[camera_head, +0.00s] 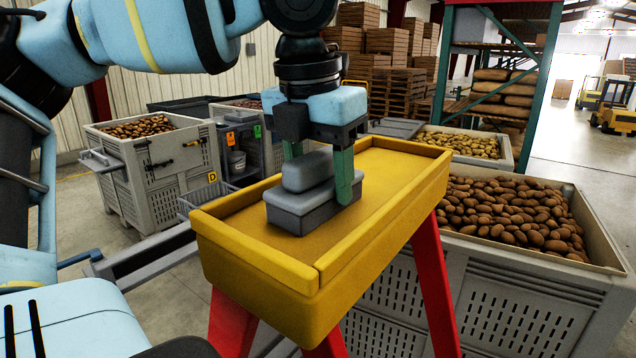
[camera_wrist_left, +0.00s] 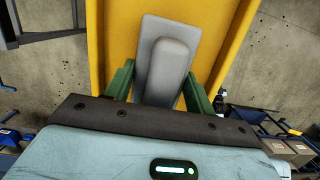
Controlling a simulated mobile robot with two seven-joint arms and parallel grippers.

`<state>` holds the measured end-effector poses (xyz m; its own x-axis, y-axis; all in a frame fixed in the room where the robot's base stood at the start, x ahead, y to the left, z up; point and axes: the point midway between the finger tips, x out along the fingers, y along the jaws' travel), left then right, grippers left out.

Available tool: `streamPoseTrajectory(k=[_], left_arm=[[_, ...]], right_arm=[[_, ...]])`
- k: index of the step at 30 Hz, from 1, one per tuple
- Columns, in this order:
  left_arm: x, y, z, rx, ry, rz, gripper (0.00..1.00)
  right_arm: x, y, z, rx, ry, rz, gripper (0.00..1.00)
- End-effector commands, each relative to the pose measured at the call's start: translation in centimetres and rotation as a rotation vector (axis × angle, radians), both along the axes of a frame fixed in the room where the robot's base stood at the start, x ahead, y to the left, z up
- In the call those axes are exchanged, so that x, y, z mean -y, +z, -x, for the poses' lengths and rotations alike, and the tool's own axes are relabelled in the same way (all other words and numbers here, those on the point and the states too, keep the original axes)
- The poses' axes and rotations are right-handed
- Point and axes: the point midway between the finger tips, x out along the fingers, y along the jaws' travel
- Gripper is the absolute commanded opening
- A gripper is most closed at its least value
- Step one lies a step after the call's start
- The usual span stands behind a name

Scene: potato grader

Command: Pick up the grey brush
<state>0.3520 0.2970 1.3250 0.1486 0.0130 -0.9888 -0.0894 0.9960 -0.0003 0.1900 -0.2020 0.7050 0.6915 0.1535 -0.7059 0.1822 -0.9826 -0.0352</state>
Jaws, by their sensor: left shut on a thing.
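The grey brush (camera_head: 308,207) is a block with a rounded, raised handle on a wider base, in the yellow tray (camera_head: 390,180) on red legs. My left gripper (camera_head: 318,178) points down over it, with its green fingers on either side, shut on the brush. In the left wrist view the brush (camera_wrist_left: 165,70) lies between the green fingers of the left gripper (camera_wrist_left: 157,88). I cannot tell if the brush's underside touches the tray floor. My right gripper is not in view.
A bin of brown potatoes (camera_head: 590,290) stands close at the right of the tray. Another bin (camera_head: 433,133) of paler potatoes is behind it. A grey bin (camera_head: 155,165) stands at the left. The tray's far part is bare.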

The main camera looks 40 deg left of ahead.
Motion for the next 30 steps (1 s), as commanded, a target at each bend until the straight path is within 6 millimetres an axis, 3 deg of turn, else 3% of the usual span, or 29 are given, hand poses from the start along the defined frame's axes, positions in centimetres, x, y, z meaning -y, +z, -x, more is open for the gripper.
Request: streamPoseTrajectory(k=[8, 16, 30], left_arm=[[0.0, 0.8, 0.0, 0.002, 0.001, -0.001, 0.27], [-0.1, 3.8, 0.0, 0.002, 0.001, 0.0, 0.27], [-10.2, 4.6, 3.7, 0.005, 0.003, 0.007, 0.27]], right_arm=[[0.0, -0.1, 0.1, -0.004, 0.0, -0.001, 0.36], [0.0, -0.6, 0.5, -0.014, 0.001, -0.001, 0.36], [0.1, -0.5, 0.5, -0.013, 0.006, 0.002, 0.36]])
